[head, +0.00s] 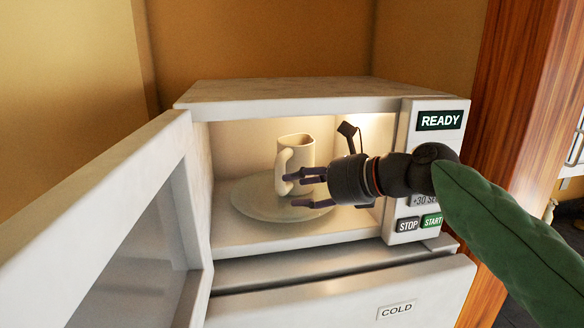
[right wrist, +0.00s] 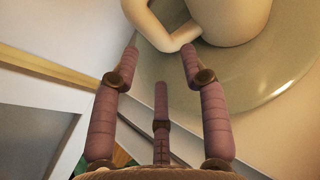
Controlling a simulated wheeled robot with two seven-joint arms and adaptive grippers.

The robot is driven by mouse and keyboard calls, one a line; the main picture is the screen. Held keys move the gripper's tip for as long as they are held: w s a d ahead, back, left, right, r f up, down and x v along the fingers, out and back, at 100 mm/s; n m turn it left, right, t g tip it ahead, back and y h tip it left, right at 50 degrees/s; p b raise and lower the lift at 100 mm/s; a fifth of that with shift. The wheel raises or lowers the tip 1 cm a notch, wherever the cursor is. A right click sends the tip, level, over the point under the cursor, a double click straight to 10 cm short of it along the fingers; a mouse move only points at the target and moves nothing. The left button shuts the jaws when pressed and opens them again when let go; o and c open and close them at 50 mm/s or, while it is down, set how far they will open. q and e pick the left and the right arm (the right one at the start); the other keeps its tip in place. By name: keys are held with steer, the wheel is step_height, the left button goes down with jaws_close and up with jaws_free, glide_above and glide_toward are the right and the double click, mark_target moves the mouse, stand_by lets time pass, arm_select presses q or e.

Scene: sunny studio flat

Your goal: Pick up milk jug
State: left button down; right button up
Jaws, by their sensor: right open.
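The milk jug (head: 299,152) is cream-white and stands upright on the round plate (head: 246,207) inside the open, lit microwave. In the right wrist view the gripper (right wrist: 162,52) is open, with fingertips spread on either side of the handle's lower end. My left gripper is not in view.
The microwave (head: 270,92) has its door (head: 95,210) swung open to the left. Its control panel (head: 433,170) is on the right, partly behind my right arm. A unit marked COLD (head: 345,300) is below. A wooden panel (head: 515,120) stands at the right.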

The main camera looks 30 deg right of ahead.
mark_target(278, 180)
steer(key=w+a, duration=0.1)
steer(key=w, duration=0.2)
steer(key=w+a, duration=0.1)
steer(key=w, duration=0.1)
steer(key=shift+a+p, duration=0.35)
steer(key=shift+p, duration=0.05)
steer(key=shift+w+a+f, duration=0.15)
steer(key=shift+w+f, duration=0.05)
steer(key=shift+s, duration=0.1)
jaws_close()
